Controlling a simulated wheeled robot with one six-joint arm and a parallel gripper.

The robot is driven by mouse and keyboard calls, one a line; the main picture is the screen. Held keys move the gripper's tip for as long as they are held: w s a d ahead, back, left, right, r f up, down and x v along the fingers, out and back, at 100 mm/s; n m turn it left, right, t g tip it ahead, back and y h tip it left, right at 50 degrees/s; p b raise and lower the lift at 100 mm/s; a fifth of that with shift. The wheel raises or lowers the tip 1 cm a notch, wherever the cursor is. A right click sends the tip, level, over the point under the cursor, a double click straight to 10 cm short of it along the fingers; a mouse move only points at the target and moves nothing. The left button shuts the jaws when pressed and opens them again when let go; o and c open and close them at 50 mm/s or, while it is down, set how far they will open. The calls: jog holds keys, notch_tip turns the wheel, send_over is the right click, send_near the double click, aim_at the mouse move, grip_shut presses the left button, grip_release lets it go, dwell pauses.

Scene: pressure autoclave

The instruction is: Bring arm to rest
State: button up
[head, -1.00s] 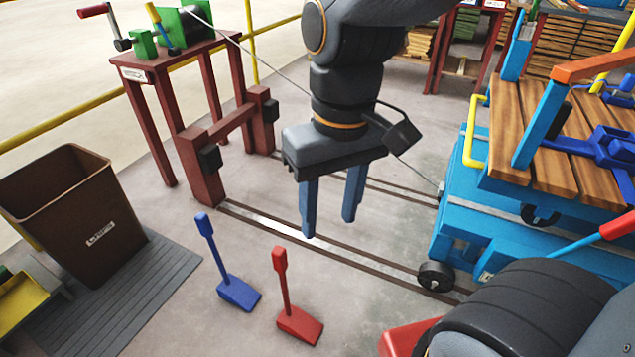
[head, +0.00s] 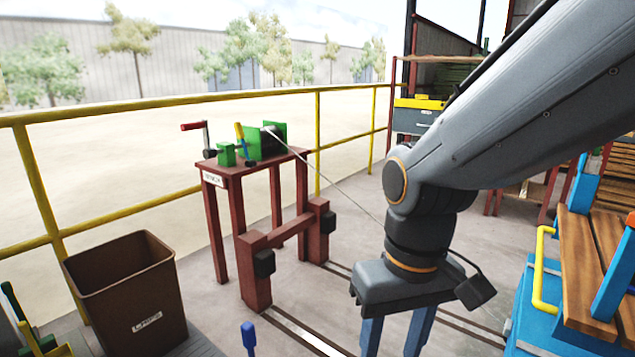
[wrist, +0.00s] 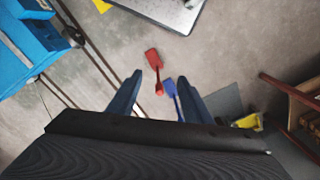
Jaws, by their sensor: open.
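My gripper (head: 393,335) hangs down from my arm at the lower middle right of the head view. Its two blue fingers are apart with nothing between them, and their tips run off the bottom of the picture. In the wrist view my gripper (wrist: 158,88) is open above the floor. A red paddle-shaped tool (wrist: 153,62) and a blue one (wrist: 172,92) show beyond the fingers, on the floor well below. In the head view only the top of the blue tool's handle (head: 248,335) shows.
A dark red winch stand (head: 238,190) with a cable stands left of my gripper, and a brown bin (head: 130,300) is at lower left. A blue cart (head: 523,310) with wooden planks is at right. Rails cross the floor. A yellow railing (head: 100,107) runs behind.

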jog(key=d+r+m+p, duration=0.3)
jog(key=d+r+p, duration=0.6)
jog(key=p, duration=0.8)
jog(key=shift+s+r+h+p, duration=0.15)
jog(key=shift+r+h+p, duration=0.15)
jog(key=shift+r, duration=0.35)
